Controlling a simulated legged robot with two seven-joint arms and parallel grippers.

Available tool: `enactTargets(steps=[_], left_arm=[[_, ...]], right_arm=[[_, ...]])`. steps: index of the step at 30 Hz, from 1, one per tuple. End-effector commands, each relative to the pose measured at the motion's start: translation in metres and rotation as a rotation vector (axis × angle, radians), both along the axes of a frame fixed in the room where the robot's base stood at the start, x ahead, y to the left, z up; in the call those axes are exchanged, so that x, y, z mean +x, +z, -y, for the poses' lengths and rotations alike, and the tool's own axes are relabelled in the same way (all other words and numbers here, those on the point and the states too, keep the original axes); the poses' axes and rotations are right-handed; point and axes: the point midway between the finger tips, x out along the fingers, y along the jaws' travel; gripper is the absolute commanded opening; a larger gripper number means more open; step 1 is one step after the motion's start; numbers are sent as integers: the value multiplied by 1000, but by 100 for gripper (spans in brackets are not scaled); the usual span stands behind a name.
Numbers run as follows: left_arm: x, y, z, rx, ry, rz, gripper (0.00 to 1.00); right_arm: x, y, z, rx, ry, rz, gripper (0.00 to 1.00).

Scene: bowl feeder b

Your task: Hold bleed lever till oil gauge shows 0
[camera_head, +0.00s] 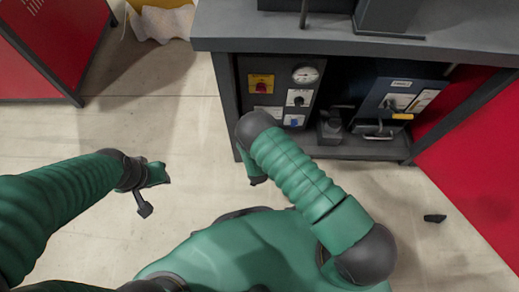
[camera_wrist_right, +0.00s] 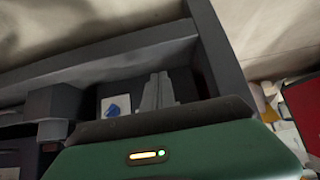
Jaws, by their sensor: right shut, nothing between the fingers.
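The round white oil gauge (camera_head: 305,74) sits at the top of the grey control panel under the bench in the head view; its reading is too small to make out. Below it is a black knob or lever (camera_head: 298,99) on a white plate; I cannot tell for sure that this is the bleed lever. My right gripper (camera_wrist_right: 158,90) is shut and empty, beside a blue mark on a white plate (camera_wrist_right: 115,106) in the right wrist view; contact cannot be told. My left gripper (camera_head: 147,195) hangs over bare floor, away from the panel.
The panel also bears a yellow and red switch (camera_head: 261,83). A dark unit with a handle (camera_head: 400,97) and a small grey block (camera_head: 330,127) are on the right under the bench top (camera_head: 300,33). A black object (camera_head: 435,218) lies on the floor.

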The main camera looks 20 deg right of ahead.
Motion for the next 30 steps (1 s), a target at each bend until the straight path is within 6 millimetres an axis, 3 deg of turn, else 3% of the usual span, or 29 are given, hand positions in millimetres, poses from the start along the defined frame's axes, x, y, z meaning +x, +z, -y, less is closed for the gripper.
enactTargets(steps=[22, 26, 30], left_arm=[[0, 2, 0, 0, 0, 0, 36], [0, 16, 0, 0, 0, 0, 36], [0, 38, 0, 0, 0, 0, 36]], right_arm=[[1, 3, 1, 0, 0, 0, 0], [10, 21, 5, 0, -1, 1, 0], [20, 53, 11, 0, 1, -1, 0]])
